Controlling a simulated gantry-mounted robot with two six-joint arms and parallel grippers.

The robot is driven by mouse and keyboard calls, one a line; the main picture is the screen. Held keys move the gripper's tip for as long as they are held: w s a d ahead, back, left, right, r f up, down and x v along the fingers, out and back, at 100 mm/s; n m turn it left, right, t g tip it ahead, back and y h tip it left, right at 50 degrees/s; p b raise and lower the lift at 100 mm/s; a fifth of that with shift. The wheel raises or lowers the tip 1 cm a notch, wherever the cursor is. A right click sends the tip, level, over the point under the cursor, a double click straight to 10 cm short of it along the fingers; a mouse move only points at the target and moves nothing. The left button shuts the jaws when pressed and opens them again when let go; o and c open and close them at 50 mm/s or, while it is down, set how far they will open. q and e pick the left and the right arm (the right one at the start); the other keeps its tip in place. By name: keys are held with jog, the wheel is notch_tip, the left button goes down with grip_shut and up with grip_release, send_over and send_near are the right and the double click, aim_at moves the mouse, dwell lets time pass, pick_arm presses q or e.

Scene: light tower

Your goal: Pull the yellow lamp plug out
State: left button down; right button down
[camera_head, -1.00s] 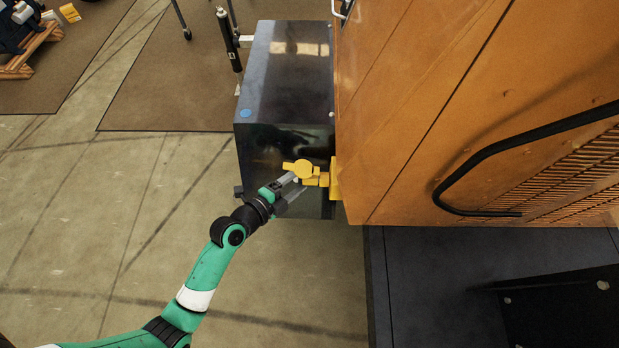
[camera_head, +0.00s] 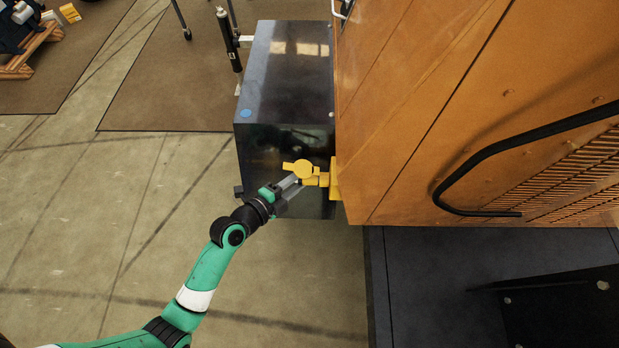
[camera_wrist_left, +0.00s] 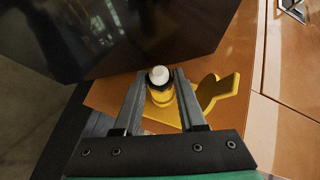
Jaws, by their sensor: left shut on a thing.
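The yellow lamp plug (camera_head: 311,181) sits at the yellow mount (camera_head: 335,178) on the side of the orange cabinet. A yellow piece with a round top (camera_head: 300,168) stands beside it. My left gripper (camera_head: 299,182) is at the plug, its fingers partly hidden by the yellow piece. In the left wrist view the gripper (camera_wrist_left: 160,88) has its two fingers on either side of the plug (camera_wrist_left: 160,95), which shows a white tip, a dark ring and a yellow body. The gripper is shut on it. My right gripper is not in view.
A dark glossy box (camera_head: 285,90) stands directly behind the gripper, against the orange cabinet (camera_head: 430,110). A black bent handrail (camera_head: 450,180) sticks out at the right.

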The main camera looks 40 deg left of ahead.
pick_arm(q)
jog(key=shift+a, duration=0.1)
dwell(0.5)
jog(key=shift+s+a, duration=0.85)
jog(key=shift+a, duration=0.25)
jog(key=shift+s+a, duration=0.85)
jog(key=shift+a, duration=0.2)
